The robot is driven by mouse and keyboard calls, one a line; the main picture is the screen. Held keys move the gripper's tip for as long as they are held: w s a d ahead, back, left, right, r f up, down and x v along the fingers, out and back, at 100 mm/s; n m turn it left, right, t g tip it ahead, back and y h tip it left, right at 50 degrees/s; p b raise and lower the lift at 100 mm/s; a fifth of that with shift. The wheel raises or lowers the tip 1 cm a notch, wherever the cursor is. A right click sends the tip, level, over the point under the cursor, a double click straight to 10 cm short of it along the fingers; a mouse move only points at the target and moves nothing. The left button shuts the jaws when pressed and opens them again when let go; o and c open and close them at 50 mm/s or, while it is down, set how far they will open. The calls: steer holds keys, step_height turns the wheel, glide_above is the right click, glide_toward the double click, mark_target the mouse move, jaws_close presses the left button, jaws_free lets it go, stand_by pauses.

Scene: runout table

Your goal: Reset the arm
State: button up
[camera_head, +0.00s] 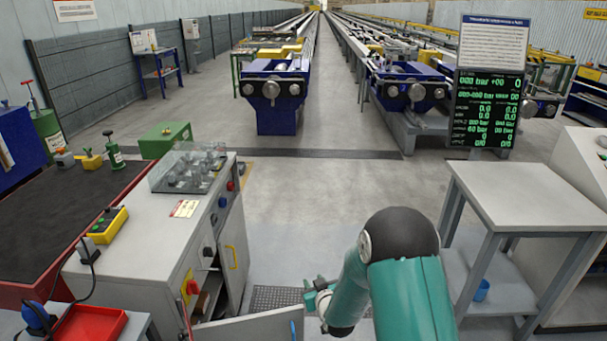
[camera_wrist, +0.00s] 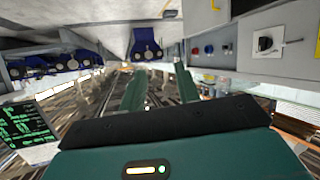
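My teal arm with a black elbow cap reaches forward from the bottom right of centre in the head view. My gripper (camera_head: 318,289) shows only partly there, low and close to the open cabinet door, beyond my arm. In the wrist view, the two green fingers of my gripper (camera_wrist: 160,72) stand apart with nothing between them. The wrist view is turned over, with the floor at the top and the rails below. I cannot tell whether the gripper touches the door.
A grey cabinet (camera_head: 142,245) with open doors stands left of my gripper. A grey side table (camera_head: 525,195) holds a blue cup (camera_head: 481,290) on its lower shelf at right. A red tray (camera_head: 90,325) lies at bottom left. The aisle floor (camera_head: 320,185) ahead is clear.

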steer(key=s+d+r+m+g+h, duration=0.1)
steer(key=s+d+r, duration=0.25)
steer(key=r, duration=0.45)
steer(key=s+d+r+g+h, duration=0.15)
steer(key=s+r, duration=0.25)
steer(key=r, duration=0.4)
steer(key=s+d+r+m+g+h, duration=0.1)
steer(key=s+d+r, duration=0.2)
steer(key=r, duration=0.5)
steer(key=s+d+r+m+g, duration=0.1)
steer(key=s+r, duration=0.3)
steer(key=s, duration=0.8)
steer(key=s+d+r+m+g, duration=0.1)
steer(key=s+d+r+g, duration=0.1)
steer(key=s, duration=1)
step_height(320, 180, up, 2)
steer(key=shift+s+d+r+g, duration=0.1)
steer(key=shift+s+d+g, duration=0.3)
steer(key=shift+d, duration=0.25)
steer(key=shift+o, duration=0.5)
steer(key=shift+a, duration=0.25)
